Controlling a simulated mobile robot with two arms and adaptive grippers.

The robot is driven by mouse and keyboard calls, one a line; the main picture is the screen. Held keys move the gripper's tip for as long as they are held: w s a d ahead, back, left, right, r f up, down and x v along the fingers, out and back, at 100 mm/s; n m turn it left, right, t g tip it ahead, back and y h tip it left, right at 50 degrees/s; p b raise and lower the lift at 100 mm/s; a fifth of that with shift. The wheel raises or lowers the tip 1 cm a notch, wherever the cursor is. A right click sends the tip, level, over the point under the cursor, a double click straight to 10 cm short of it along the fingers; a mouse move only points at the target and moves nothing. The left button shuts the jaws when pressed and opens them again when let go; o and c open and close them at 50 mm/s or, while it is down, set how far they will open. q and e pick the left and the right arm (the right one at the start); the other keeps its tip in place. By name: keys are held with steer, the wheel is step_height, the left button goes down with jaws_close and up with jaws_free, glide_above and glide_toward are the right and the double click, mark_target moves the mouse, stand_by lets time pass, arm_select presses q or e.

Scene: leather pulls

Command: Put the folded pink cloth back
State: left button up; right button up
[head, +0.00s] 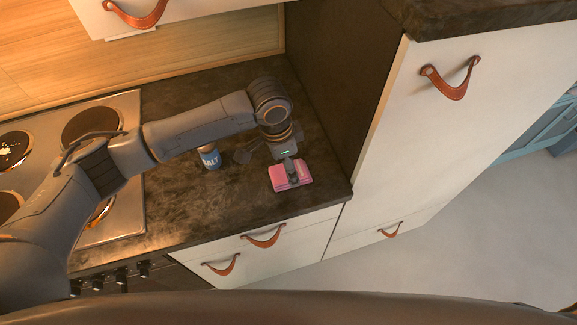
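The folded pink cloth (278,178) lies on the dark countertop close to its front right corner, beside the tall cabinet. My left gripper (292,177) is over the middle of the cloth, pointing down at it. Its fingers overlap the cloth in the picture and hide part of it. I cannot tell whether they are shut on the cloth or just above it. My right gripper is not in view.
A blue salt container (210,157) stands on the countertop (215,205) under my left forearm. A stove (125,215) with several burners is at the left. A tall white cabinet (450,130) rises at the right. Drawers with leather pulls (264,238) are below the counter edge.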

mark_target(282, 173)
arm_select(q)
step_height(282, 173, up, 10)
steer(key=a+b, duration=0.1)
steer(key=shift+s+a, duration=0.2)
steer(key=shift+s, duration=0.05)
steer(key=shift+f, duration=0.15)
